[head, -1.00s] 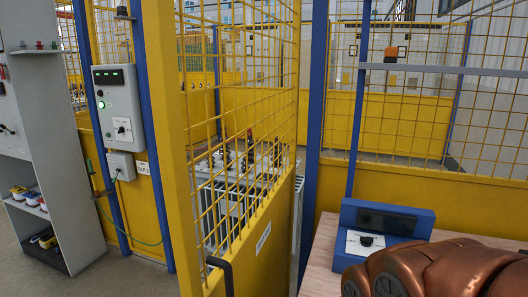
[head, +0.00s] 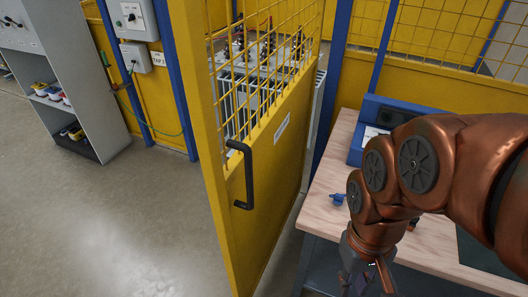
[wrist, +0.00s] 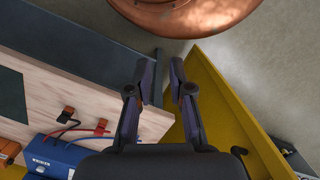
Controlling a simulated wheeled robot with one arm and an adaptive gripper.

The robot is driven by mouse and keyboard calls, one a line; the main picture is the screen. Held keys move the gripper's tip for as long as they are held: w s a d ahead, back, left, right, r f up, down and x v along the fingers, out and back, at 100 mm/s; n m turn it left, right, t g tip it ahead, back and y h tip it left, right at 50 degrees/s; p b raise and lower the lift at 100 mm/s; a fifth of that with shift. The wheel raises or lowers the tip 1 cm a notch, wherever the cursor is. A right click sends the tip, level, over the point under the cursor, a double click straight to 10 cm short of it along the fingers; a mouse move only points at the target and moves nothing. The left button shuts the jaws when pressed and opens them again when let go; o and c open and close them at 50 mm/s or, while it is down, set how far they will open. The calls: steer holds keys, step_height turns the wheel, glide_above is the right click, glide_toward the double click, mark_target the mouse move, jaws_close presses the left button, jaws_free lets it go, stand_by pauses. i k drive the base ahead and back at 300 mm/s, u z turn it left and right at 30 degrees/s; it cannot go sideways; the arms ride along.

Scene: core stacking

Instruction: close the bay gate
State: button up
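The yellow bay gate (head: 276,165), solid below and mesh above, stands swung open with its near edge toward me in the head view. Its black bar handle (head: 240,176) is on the near end of the panel. Behind it, grey equipment (head: 262,85) shows through the mesh. My gripper (head: 362,284) is low at the right of the gate, in front of the workbench, apart from the handle. In the wrist view my gripper (wrist: 164,58) has its fingers parted with nothing between them, and the yellow gate (wrist: 225,105) lies to their right.
A wooden-topped workbench (head: 327,182) with a blue instrument box (head: 359,150) stands right of the gate. A grey shelf unit (head: 89,85) and a blue post with a control box (head: 133,18) stand left. The floor (head: 120,210) left of the gate is clear.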

mark_target(252, 197)
steer(key=z, duration=0.15)
steer(key=k, duration=0.9)
steer(key=u, duration=1.15)
steer(key=i, duration=0.5)
